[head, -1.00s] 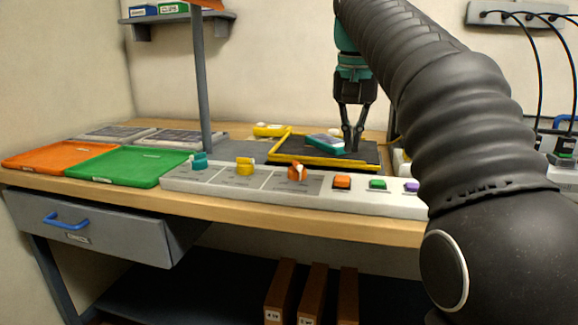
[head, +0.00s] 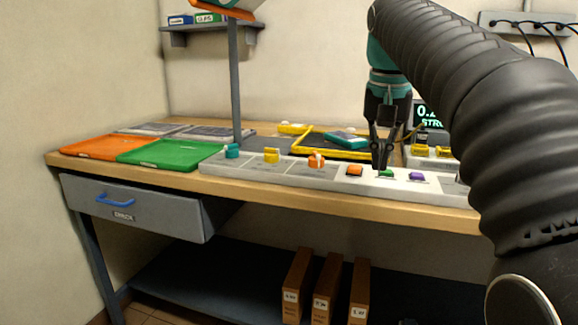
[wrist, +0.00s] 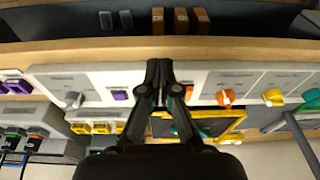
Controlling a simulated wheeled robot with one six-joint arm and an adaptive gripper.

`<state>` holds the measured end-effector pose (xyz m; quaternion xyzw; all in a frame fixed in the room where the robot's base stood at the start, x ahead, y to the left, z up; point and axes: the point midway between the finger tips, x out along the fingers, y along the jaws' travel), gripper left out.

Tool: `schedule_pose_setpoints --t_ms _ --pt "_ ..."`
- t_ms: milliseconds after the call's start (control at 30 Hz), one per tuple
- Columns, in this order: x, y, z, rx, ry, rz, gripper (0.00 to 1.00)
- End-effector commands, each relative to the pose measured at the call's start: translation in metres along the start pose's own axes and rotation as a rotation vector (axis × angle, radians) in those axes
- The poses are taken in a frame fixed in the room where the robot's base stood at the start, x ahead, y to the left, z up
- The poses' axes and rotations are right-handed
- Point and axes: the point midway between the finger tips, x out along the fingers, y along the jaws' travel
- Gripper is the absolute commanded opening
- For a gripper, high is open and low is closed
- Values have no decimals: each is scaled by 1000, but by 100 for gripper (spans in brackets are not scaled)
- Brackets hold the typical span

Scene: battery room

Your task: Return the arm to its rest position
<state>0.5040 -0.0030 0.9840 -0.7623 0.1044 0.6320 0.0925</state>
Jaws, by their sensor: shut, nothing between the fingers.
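My gripper (head: 380,160) is shut and empty. In the head view it points down in front of the yellow-edged black tray (head: 345,154), over the white control panel (head: 334,180), near the green button (head: 386,173). In the wrist view the closed fingers (wrist: 164,72) cover part of the white panel between the purple button (wrist: 120,95) and the orange knob (wrist: 225,97). A teal box (head: 345,139) lies on the tray behind the gripper.
An orange tray (head: 108,147) and a green tray (head: 165,155) lie at the bench's left. A grey post (head: 236,85) rises behind the panel. A display (head: 428,113) stands right of the gripper. Brown binders (head: 327,285) stand below the bench. The floor at lower left is bare.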

Motion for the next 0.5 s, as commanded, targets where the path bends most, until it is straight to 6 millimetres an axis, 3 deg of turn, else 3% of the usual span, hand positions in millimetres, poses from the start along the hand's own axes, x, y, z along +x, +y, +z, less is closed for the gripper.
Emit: schedule_pose_setpoints --t_ms 267,500 --pt "18 8 33 -48 45 -19 0" --pt "58 22 89 -116 117 -44 0"
